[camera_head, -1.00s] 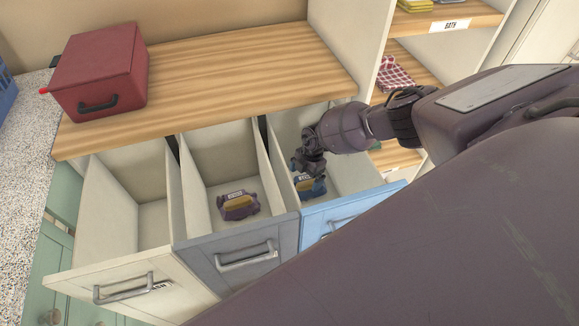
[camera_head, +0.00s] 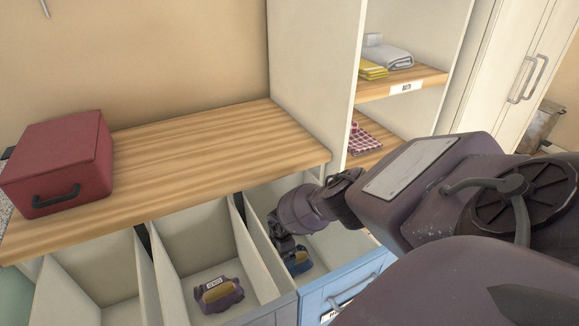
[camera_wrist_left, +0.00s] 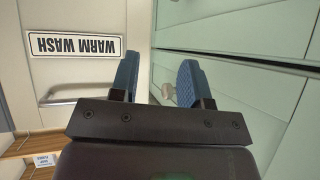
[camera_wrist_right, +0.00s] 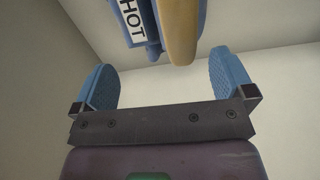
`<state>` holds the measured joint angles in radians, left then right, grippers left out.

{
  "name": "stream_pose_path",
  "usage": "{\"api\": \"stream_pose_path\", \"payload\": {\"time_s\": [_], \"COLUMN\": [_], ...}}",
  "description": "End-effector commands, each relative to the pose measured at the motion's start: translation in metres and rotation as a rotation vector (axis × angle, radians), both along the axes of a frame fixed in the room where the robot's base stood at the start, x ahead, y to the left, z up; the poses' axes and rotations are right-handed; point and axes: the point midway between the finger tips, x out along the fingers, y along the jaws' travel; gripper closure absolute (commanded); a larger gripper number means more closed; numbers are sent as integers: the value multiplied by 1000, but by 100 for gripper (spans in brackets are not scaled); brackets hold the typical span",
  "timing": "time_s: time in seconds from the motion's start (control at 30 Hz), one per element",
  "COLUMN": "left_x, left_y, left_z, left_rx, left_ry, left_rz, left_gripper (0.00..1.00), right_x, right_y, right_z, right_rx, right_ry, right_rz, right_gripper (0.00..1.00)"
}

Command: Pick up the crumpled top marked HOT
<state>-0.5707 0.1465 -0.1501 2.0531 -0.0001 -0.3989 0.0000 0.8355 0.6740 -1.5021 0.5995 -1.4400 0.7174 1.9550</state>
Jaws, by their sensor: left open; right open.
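The crumpled top marked HOT (camera_wrist_right: 150,28) is blue with a tan part and a white label. It lies in the blue-fronted drawer, where it also shows in the head view (camera_head: 299,263), partly hidden by my right gripper (camera_head: 289,246). In the right wrist view my right gripper (camera_wrist_right: 163,78) is open and empty, with the top just beyond its fingertips and no visible contact. My left gripper (camera_wrist_left: 158,78) is open and empty, beside drawer fronts, one labelled WARM WASH (camera_wrist_left: 75,43). It is outside the head view.
A purple crumpled top (camera_head: 218,295) with a white label lies in the middle drawer. The left drawer (camera_head: 93,262) looks empty where visible. A red box (camera_head: 58,160) stands on the wooden counter (camera_head: 200,150). Drawer walls stand close around my right gripper.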

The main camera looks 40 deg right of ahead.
Motion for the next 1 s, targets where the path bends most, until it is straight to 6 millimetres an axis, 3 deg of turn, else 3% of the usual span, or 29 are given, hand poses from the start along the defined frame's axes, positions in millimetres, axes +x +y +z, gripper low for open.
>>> {"api": "stream_pose_path", "payload": {"time_s": [0.27, 0.5, 0.6, 0.9, 1.0], "left_x": [-1, -6, -1, 6, 5], "left_y": [-1, -3, -4, -4, -3], "left_z": [-8, -32, -31, -25, -25], "left_rx": [0, -2, -3, 2, 5], "left_ry": [10, 46, 37, 19, 21], "left_rz": [-2, -6, -11, -18, -19], "left_gripper": [57, 57, 57, 57, 57], "right_x": [1, -1, -1, 3, 3], "right_y": [-2, -5, -4, -5, -5], "right_z": [-14, -46, -56, -54, -54], "right_rx": [-1, 1, 1, 1, 1], "right_ry": [1, 8, 7, -3, -3], "right_rz": [0, 1, 1, 1, 1], "right_gripper": [0, 0, 0, 0, 15]}}
